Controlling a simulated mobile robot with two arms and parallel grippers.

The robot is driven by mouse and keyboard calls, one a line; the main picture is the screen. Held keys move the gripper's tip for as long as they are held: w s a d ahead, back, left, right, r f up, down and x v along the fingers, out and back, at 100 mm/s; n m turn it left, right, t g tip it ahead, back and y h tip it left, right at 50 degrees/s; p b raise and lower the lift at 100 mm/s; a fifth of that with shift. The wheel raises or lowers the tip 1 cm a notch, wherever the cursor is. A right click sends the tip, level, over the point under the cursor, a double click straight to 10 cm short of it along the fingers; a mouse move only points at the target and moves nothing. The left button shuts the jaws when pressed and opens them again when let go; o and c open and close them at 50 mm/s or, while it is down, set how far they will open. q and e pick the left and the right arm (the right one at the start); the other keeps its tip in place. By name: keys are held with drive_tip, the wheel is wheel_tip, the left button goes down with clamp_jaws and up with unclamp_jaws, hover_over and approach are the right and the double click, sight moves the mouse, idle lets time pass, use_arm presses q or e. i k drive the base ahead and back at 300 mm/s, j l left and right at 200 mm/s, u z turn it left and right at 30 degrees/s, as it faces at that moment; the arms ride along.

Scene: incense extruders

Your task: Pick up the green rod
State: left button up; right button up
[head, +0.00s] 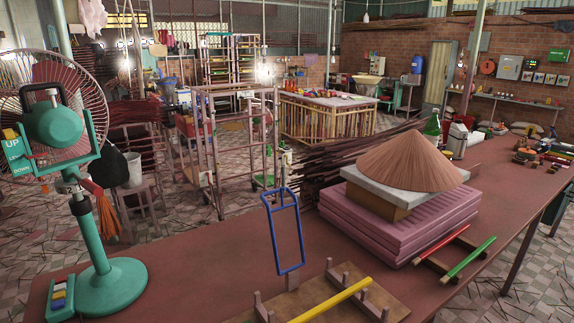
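The green rod (468,259) lies at a slant on a small dark wooden rack (431,262) on the right part of the reddish-brown table. A red rod (441,243) lies beside it to the left, roughly parallel and apart from it, on the same rack. Neither of my grippers shows in the head view, so I cannot see whether they are open or shut.
A pink stack (385,225) topped with a conical hat (410,160) stands left of the rods. A yellow rod (330,300) lies on a pegged wooden board near the front, by an upright blue frame (302,240). A green fan (92,240) stands left. Table between fan and frame is clear.

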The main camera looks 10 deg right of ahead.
sight(465, 262)
drive_tip(key=i+l+z, duration=0.15)
drive_tip(key=l+z, duration=0.3)
drive_tip(key=i+l+z, duration=0.2)
drive_tip(key=l+z, duration=0.25)
drive_tip(key=i+l+z, duration=0.3)
drive_tip(key=z, duration=0.15)
